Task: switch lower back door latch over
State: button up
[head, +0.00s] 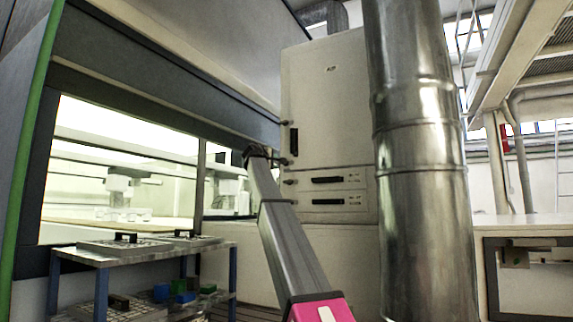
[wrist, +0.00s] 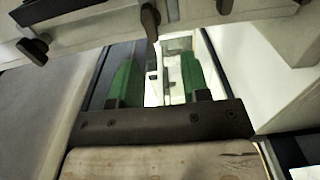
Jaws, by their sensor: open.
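A tall pale cabinet (head: 325,100) stands mid-picture in the head view. Small dark latch-like fittings sit at its left edge, an upper one (head: 284,161) and a lower one (head: 290,181). In the wrist view, a dark latch knob (wrist: 33,50) is at the upper left and a dark lever (wrist: 150,20) is at the top middle. I cannot tell which is the lower back door latch. My gripper (wrist: 160,72) is open and empty, its green fingers apart below the lever. In the head view its end (head: 258,152) is left of the cabinet, partly in front of the window frame.
A shiny metal duct (head: 420,150) stands right of the cabinet. Two dark drawer handles, upper (head: 327,180) and lower (head: 328,201), are on the cabinet's lower front. A trolley (head: 125,257) with trays is at the lower left. A bench (head: 525,222) is at the right.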

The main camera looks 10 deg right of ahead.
jog(key=x, duration=0.3)
jog(key=r+x, duration=0.1)
jog(key=x, duration=0.6)
jog(key=shift+w+d+r, duration=0.2)
jog(key=shift+c, duration=0.3)
jog(key=c, duration=0.7)
